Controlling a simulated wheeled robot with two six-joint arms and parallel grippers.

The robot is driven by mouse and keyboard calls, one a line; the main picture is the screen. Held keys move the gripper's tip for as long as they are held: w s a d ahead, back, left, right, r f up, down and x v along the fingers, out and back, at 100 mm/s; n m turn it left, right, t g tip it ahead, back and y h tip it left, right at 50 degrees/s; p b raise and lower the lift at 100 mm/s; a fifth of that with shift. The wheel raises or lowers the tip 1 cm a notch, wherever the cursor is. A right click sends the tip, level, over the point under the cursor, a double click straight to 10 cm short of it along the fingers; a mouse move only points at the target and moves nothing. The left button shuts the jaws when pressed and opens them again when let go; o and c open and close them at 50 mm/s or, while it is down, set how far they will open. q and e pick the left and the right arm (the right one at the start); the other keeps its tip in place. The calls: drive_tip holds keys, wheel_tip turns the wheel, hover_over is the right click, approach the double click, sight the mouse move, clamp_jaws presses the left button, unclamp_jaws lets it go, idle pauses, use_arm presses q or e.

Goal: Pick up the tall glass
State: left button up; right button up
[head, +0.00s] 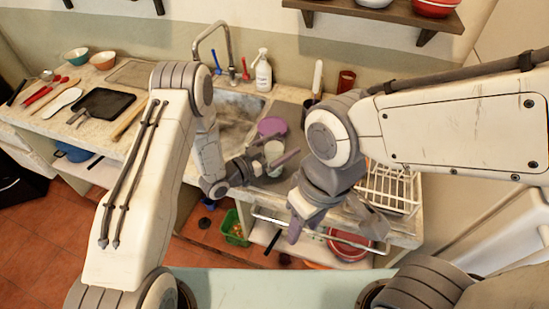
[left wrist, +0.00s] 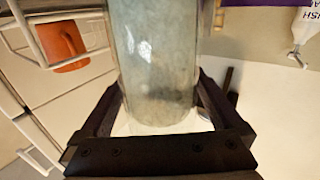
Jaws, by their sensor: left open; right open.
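The tall glass (head: 273,151) is pale and see-through and stands on the counter by the sink. In the left wrist view, the glass (left wrist: 155,60) fills the space between the two dark fingers. My left gripper (head: 275,169) is open, with its fingers on either side of the glass's lower part. I cannot tell whether either finger touches it. The glass is partly hidden by my gripper in the head view. My right gripper (head: 330,226) is open and empty, low in front of the counter's front edge.
A purple item (head: 272,127) lies just behind the glass. A white wire dish rack (head: 392,188) stands to its right, and the sink (head: 232,112) to its left. A spray bottle (head: 263,74) and a red-brown cup (head: 346,80) stand behind.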

use_arm(q)
clamp_jaws()
drive_tip(key=shift+r, duration=0.15)
idle(0.4)
